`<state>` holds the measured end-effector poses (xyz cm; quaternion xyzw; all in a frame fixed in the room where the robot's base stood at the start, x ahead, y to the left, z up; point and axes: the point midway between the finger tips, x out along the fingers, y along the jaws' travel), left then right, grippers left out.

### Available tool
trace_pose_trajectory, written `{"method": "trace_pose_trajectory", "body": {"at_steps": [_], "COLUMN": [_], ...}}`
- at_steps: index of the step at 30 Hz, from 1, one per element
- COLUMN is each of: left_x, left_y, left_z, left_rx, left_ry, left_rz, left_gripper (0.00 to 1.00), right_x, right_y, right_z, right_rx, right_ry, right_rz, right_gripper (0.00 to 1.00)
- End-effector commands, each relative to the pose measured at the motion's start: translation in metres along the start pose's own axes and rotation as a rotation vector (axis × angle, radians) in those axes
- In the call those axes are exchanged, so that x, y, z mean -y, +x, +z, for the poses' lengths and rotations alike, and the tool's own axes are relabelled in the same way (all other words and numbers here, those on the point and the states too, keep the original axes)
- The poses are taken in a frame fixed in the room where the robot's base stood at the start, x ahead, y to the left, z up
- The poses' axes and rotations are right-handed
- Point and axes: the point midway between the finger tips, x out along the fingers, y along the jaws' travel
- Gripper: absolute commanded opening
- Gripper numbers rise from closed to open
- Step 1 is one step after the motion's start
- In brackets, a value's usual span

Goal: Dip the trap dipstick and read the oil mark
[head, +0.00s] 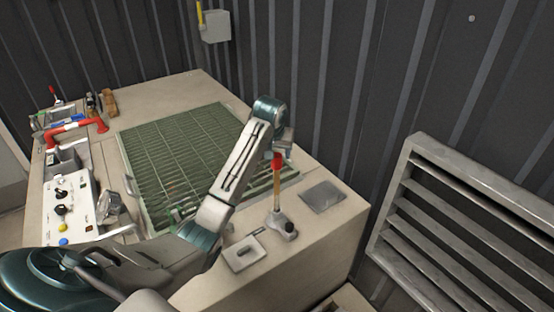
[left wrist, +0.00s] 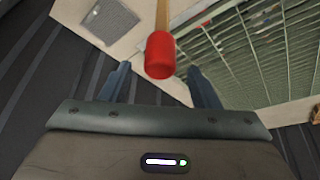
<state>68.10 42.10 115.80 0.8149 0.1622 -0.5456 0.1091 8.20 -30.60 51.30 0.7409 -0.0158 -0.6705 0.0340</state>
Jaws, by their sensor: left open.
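The dipstick (head: 277,180) stands upright in a small grey fitting (head: 281,224) near the front right of the bench top. It has a red knob on top and a tan stem. In the left wrist view the red knob (left wrist: 160,56) lies between the two fingertips of my left gripper (left wrist: 160,80), which are apart with space on both sides. In the head view my left gripper (head: 278,146) is just above the knob, mostly hidden by its own wrist. The stem's lower end is hidden in the fitting. My right gripper is not in view.
A green grating (head: 180,150) covers the bench middle. A light plate with a small handle (head: 243,253) and a grey square plate (head: 323,196) flank the fitting. A control panel (head: 70,212) and red pipe (head: 75,128) stand left. A louvre (head: 470,215) is at right.

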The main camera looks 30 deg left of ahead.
Motion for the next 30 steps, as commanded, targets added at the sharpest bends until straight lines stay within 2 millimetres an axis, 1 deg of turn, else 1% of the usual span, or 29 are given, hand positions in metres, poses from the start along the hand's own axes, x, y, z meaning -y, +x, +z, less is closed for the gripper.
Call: {"method": "trace_pose_trajectory", "body": {"at_steps": [1, 3, 6, 9, 13, 20, 21, 23, 24, 29, 30], "left_x": [0.000, 0.000, 0.000, 0.000, 0.000, 0.000, 0.000, 0.000, 0.000, 0.000, 0.000], "left_y": [0.011, 0.023, 0.036, 0.046, 0.051, 0.052, 0.052, 0.052, 0.052, 0.052, 0.052], "left_z": [0.001, 0.000, 0.000, 0.000, 0.000, 0.000, 0.000, 0.000, 0.000, 0.000, 0.000], "left_rx": [0.004, 0.002, 0.001, 0.000, -0.002, -0.002, -0.002, -0.002, -0.002, -0.002, -0.002], "left_ry": [-0.001, 0.000, 0.000, 0.001, 0.001, 0.001, 0.001, 0.001, 0.001, 0.001, 0.001], "left_rz": [0.000, -0.001, -0.001, -0.001, 0.000, 0.000, 0.000, 0.000, 0.000, 0.000, 0.000], "left_gripper": [0.56, 0.56, 0.56, 0.56, 0.56, 0.56, 0.52, 0.40, 0.32, 0.01, 0.00], "right_x": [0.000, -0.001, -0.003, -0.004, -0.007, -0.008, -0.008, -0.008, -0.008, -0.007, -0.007], "right_y": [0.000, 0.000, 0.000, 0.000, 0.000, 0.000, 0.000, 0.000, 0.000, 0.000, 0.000], "right_z": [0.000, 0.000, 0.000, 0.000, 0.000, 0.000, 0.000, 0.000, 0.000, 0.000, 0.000], "right_rx": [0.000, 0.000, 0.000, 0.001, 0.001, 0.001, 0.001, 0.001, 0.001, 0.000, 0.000], "right_ry": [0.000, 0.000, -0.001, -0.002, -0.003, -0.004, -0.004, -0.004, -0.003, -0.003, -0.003], "right_rz": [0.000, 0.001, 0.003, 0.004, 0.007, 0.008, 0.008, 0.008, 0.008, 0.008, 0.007], "right_gripper": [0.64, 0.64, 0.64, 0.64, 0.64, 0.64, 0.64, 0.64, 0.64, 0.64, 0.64]}}
